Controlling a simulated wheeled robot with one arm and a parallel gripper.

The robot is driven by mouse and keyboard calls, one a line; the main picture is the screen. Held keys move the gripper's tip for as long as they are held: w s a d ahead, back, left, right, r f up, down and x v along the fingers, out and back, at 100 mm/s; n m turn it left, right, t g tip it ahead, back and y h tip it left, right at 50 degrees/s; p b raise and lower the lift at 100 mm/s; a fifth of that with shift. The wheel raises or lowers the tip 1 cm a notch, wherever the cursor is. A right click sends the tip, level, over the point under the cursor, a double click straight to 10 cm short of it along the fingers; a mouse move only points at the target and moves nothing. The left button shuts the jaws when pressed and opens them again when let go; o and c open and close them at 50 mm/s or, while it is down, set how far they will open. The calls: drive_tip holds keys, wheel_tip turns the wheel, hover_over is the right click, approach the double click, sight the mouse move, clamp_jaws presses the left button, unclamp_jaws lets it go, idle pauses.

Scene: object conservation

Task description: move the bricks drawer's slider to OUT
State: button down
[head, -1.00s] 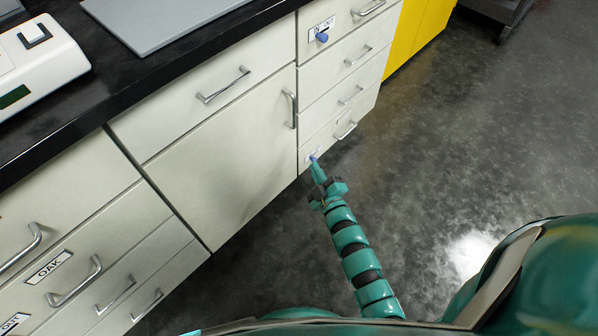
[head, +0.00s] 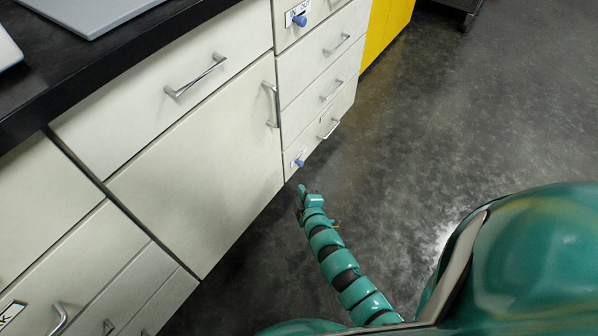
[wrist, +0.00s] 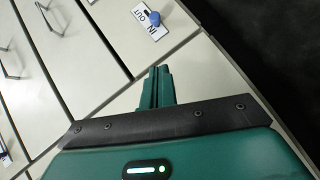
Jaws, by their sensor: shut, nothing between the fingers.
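A blue slider knob (head: 299,163) sits on a small white plate on the lowest drawer front of the right-hand drawer column. In the wrist view the blue knob (wrist: 154,19) stands out from a plate lettered IN and OUT (wrist: 145,26); I cannot tell which end it is at. No name for this drawer is readable. My gripper (head: 303,188) is shut and empty, just below and apart from the knob in the head view. In the wrist view my shut fingers (wrist: 158,75) point towards the plate with a gap between.
Another blue knob (head: 299,20) on an IN/OUT plate is on a higher drawer. Bar handles (head: 328,129) stick out from the drawer fronts. A yellow cabinet (head: 385,30) stands beyond. The dark floor (head: 420,130) to the right is clear.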

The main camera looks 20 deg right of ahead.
drive_tip(key=b, duration=0.4)
approach(296, 163)
drive_tip(key=w+a, duration=0.3)
drive_tip(key=d, duration=0.1)
drive_tip(key=w+d+f+b, duration=0.1)
drive_tip(key=d, duration=0.1)
drive_tip(key=shift+w+f, duration=0.3)
drive_tip(key=shift+w, duration=0.05)
drive_tip(key=shift+w+d+r+p, duration=0.1)
drive_tip(key=shift+w+d+p, duration=0.15)
drive_tip(key=shift+w+d, duration=0.6)
drive_tip(key=shift+w+d+p, duration=0.25)
drive_tip(key=shift+w+d, duration=0.35)
drive_tip(key=shift+d, duration=0.45)
